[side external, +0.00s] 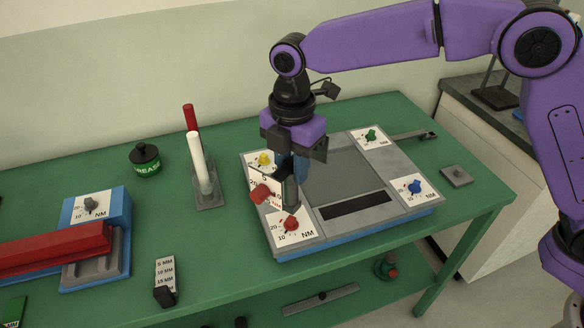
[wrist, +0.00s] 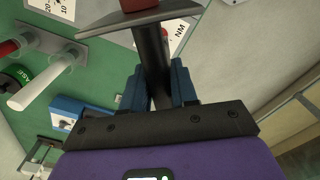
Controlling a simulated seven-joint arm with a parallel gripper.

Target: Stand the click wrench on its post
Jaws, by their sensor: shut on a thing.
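My gripper (side external: 297,176) is over the left side of the grey panel (side external: 345,174), fingers pointing down. In the wrist view its blue fingers (wrist: 156,86) are shut on a dark bar with a grey crosspiece and a red end, which looks like the click wrench (wrist: 152,50). The wrench's red end (side external: 262,192) also shows beside the fingers in the side view. I cannot tell whether it touches the panel. A white post (side external: 198,158) and a red post (side external: 189,116) stand upright on a grey base (side external: 211,203) left of the panel. Which post belongs to the wrench is unclear.
The panel has yellow (side external: 264,159), green (side external: 371,135), blue (side external: 415,187) and red (side external: 291,224) knobs at its corners. A grease tin (side external: 146,162) stands behind left. A red beam (side external: 52,246) on a blue stand (side external: 110,216) and a size block (side external: 165,277) are further left.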

